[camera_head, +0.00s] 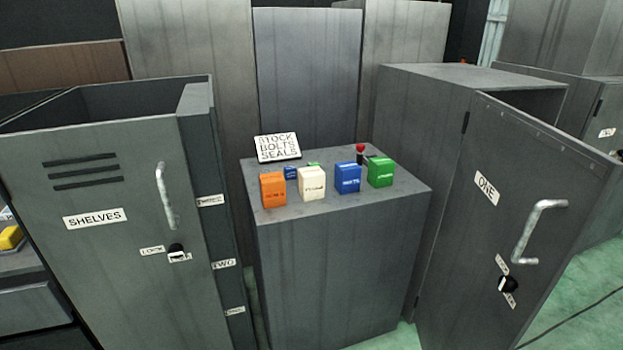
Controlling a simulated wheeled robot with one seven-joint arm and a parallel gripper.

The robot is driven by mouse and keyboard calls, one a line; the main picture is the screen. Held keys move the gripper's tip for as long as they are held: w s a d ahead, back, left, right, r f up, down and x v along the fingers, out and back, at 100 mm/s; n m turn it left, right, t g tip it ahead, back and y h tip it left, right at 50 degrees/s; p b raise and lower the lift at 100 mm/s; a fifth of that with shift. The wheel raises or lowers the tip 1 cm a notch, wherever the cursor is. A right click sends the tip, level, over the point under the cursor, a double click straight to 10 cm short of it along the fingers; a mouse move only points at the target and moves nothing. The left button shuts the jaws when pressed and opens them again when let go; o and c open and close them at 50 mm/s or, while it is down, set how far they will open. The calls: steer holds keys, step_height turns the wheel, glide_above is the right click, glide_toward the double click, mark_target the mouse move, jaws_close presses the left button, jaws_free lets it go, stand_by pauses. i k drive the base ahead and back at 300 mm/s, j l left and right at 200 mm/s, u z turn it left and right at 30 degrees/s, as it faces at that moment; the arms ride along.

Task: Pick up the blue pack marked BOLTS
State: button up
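A blue pack (348,178) stands upright on top of the grey cabinet (340,255), between a white pack and a green pack. Its white label is small and blurred, and seems to read BOLTS. A smaller blue pack (291,173) sits further back, partly hidden behind the orange and white packs; I cannot read a label on it. My gripper is not in view.
Beside it stand an orange pack (273,190), a white pack (312,184) and a green pack (380,172). Behind are a red-knobbed lever (361,149) and a sign (278,147). A SHELVES door (110,240) is left; an open ONE door (500,220) is right.

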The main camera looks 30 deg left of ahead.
mark_target(348, 174)
steer(key=k+u, duration=0.1)
steer(key=u, duration=0.3)
steer(key=k+u, duration=0.1)
steer(key=u, duration=0.5)
steer(key=i+j+u, duration=0.15)
steer(key=i, duration=0.4)
steer(key=i+j+u, duration=0.15)
steer(key=i, duration=0.45)
steer(key=i+j+u, duration=0.15)
steer(key=i, duration=0.45)
steer(key=j, duration=0.1)
